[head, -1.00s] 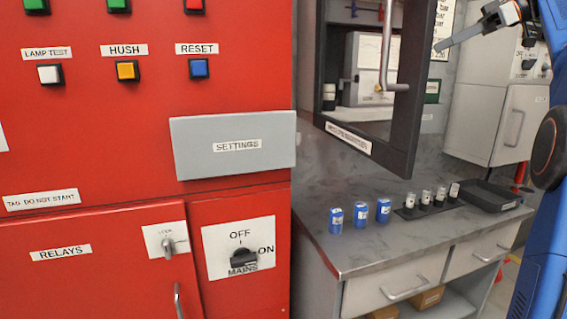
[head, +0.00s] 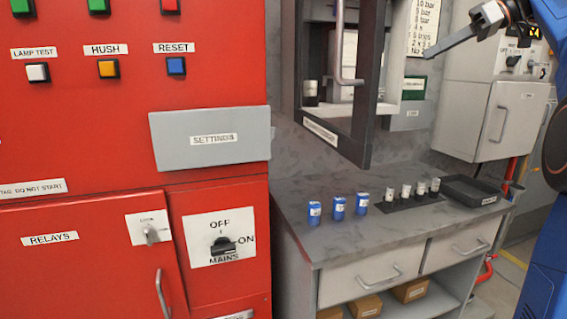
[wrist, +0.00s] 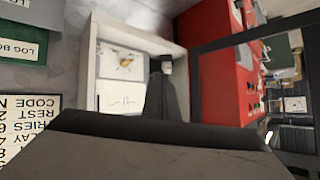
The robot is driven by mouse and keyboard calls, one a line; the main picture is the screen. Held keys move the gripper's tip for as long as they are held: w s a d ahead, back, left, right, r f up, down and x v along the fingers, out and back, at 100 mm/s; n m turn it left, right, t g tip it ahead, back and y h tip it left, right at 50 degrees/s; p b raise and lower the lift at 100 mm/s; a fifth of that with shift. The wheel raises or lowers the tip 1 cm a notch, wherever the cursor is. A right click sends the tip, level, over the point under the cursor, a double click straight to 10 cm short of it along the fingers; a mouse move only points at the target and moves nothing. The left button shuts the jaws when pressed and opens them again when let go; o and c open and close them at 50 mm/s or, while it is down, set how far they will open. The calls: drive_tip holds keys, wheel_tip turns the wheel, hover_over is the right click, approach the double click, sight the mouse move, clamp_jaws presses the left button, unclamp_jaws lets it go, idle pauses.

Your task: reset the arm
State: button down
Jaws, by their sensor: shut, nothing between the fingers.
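My gripper (head: 430,51) is at the top right of the head view, in front of the grey wall and right of the open dark-framed cabinet door. Its fingers are together and hold nothing. My blue arm runs down the right edge. In the wrist view a large grey shape fills the bottom; I cannot tell what part it is. Beyond it is a white open box (wrist: 140,45) with a panel inside, and a dark piece with a pale top (wrist: 166,66) stands before it.
The open cabinet door (head: 358,120) hangs above the grey worktop (head: 330,235). Blue cylinders (head: 338,208), several dark-and-white cylinders (head: 405,191) and a black tray (head: 472,190) stand on it. The red panel (head: 90,130) fills the left. A grey cabinet (head: 500,120) is behind my arm.

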drive_tip(key=s+a+f+m+h, duration=0.35)
drive_tip(key=s+a+f, duration=0.3)
drive_tip(key=f, duration=0.35)
drive_tip(key=s+a+f+m+h, duration=0.2)
drive_tip(key=s+a+f+m, duration=0.25)
drive_tip(key=s+f, duration=0.45)
drive_tip(key=s+f+h, duration=0.1)
drive_tip(key=s+f, duration=0.6)
drive_tip(key=f, duration=0.3)
drive_tip(key=s+f+m+h, duration=0.1)
drive_tip(key=s+f+h, duration=0.1)
drive_tip(key=s+f, duration=0.5)
drive_tip(key=s+f+m+h, duration=0.1)
drive_tip(key=s+f, duration=0.7)
drive_tip(key=f, duration=0.7)
drive_tip(key=shift+d+g+h, duration=0.3)
drive_tip(key=shift+g+h, duration=0.05)
drive_tip(key=shift+g, duration=0.05)
drive_tip(key=c, duration=2.4)
unclamp_jaws()
drive_tip(key=shift+c, duration=0.2)
